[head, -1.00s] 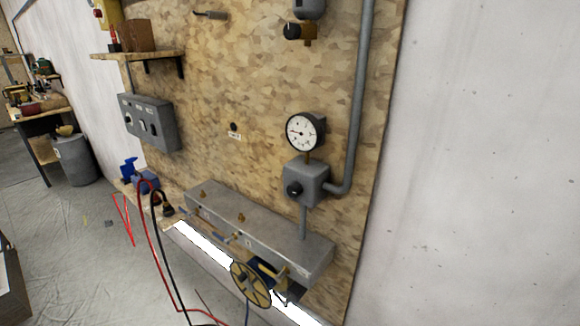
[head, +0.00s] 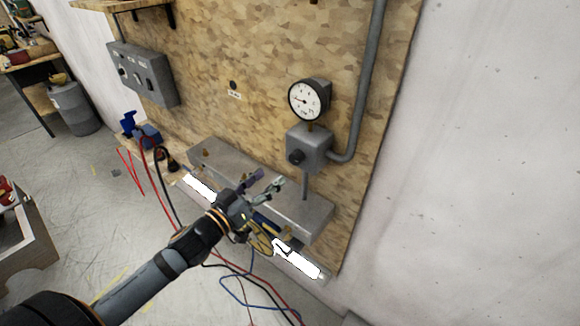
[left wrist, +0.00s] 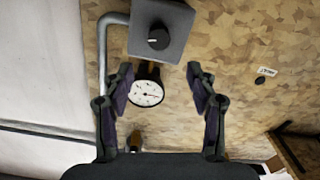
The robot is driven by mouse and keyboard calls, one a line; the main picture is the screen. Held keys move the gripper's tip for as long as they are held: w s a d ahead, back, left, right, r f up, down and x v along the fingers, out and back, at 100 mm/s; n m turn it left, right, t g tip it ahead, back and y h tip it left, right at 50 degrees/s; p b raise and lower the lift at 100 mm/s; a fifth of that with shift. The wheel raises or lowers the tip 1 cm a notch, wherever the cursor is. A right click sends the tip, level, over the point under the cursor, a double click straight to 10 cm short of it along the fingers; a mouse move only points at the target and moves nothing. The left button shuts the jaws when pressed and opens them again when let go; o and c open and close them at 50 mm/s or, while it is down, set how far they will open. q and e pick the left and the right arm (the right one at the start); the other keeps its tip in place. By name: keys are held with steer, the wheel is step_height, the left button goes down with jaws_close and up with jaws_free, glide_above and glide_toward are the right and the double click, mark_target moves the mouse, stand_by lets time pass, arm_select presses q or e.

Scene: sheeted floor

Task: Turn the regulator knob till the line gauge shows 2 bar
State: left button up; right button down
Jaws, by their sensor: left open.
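The regulator is a grey box (head: 318,140) on the board with a black knob (head: 296,157) on its front. The round white line gauge (head: 308,100) stands just above it; its needle points roughly left, but the figures are too small to read. My left gripper (head: 270,179) is open and empty, below and left of the knob and apart from it. In the left wrist view the picture is upside down: the knob (left wrist: 158,39) and the gauge (left wrist: 146,93) show near the space between the open fingers (left wrist: 158,70). My right gripper is not in view.
A grey conduit (head: 368,80) runs up from the regulator's right side. A long grey manifold (head: 300,222) and a yellow handwheel (head: 262,243) lie below. A grey switch box (head: 143,75) is at the left. Cables trail on the floor. The board around the knob is clear.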

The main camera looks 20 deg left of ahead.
mark_target(293, 160)
arm_select(q)
steer(key=b+x, duration=0.3)
steer(key=x, duration=0.1)
steer(key=b+x, duration=0.4)
steer(key=shift+d+f, duration=0.1)
steer(key=shift+f, duration=0.15)
steer(key=shift+w+d+f, duration=0.1)
steer(key=shift+w+d, duration=0.25)
steer(key=shift+w, duration=0.3)
